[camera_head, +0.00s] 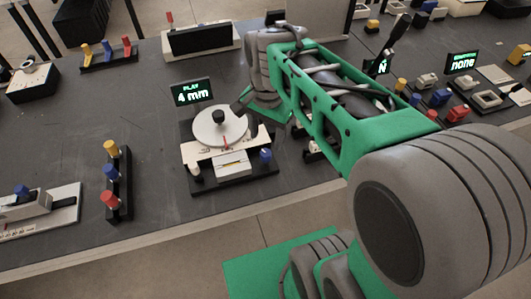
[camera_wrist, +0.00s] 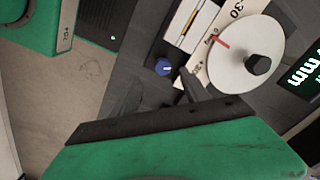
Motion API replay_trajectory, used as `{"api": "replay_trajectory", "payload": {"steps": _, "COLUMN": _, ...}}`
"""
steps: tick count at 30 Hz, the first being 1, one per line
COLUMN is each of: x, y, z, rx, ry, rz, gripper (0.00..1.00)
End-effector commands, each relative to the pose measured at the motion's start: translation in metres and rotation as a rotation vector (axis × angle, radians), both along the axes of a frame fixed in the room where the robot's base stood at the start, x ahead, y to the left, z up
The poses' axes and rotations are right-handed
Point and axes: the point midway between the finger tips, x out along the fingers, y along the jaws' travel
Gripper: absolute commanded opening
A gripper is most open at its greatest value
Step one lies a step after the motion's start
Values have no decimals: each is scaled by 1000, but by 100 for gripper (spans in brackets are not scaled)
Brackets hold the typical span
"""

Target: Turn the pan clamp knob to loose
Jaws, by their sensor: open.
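A fixture with a white disc (camera_head: 221,127) and a black centre knob (camera_head: 218,116) stands on the dark table below a sign reading "PLAY 4 mm". A small blue knob (camera_head: 265,155) sits at its right front corner. No readable label shows which one is the pan clamp knob. In the wrist view the disc (camera_wrist: 243,52) has a red pointer mark, and the blue knob (camera_wrist: 163,67) shows beside a slotted scale. My gripper (camera_wrist: 158,92) is open and empty, its dark fingers near the blue knob. In the head view my gripper (camera_head: 243,106) is just right of the disc, partly hidden.
The green sign (camera_head: 193,92) stands behind the fixture. A post row with yellow, blue and red knobs (camera_head: 112,180) is to the left. A blue-handled slide device (camera_head: 30,202) is at the far left. Several devices crowd the right side. Bare table lies between the left devices.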

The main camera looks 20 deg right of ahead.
Motion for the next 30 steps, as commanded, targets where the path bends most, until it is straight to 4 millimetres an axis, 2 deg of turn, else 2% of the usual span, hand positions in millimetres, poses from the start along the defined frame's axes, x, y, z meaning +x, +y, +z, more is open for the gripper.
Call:
{"api": "replay_trajectory", "payload": {"steps": 1, "x": 7, "y": -1, "z": -9, "rx": 2, "ry": 23, "rz": -81, "gripper": 54}}
{"api": "replay_trajectory", "payload": {"steps": 4, "x": 12, "y": -2, "z": -13, "rx": 3, "ry": 45, "rz": -178, "gripper": 54}}
{"api": "replay_trajectory", "payload": {"steps": 7, "x": 12, "y": -2, "z": -24, "rx": 4, "ry": 50, "rz": -190, "gripper": 54}}
{"api": "replay_trajectory", "payload": {"steps": 12, "x": 11, "y": -1, "z": -57, "rx": 3, "ry": 49, "rz": -187, "gripper": 54}}
{"api": "replay_trajectory", "payload": {"steps": 16, "x": 12, "y": -1, "z": -77, "rx": 4, "ry": 46, "rz": -185, "gripper": 54}}
{"api": "replay_trajectory", "payload": {"steps": 20, "x": 12, "y": -1, "z": -85, "rx": 4, "ry": 44, "rz": -184, "gripper": 54}}
{"api": "replay_trajectory", "payload": {"steps": 26, "x": 12, "y": 0, "z": -85, "rx": 4, "ry": 43, "rz": -183, "gripper": 54}}
{"api": "replay_trajectory", "payload": {"steps": 30, "x": 12, "y": 0, "z": -85, "rx": 4, "ry": 43, "rz": -183, "gripper": 43}}
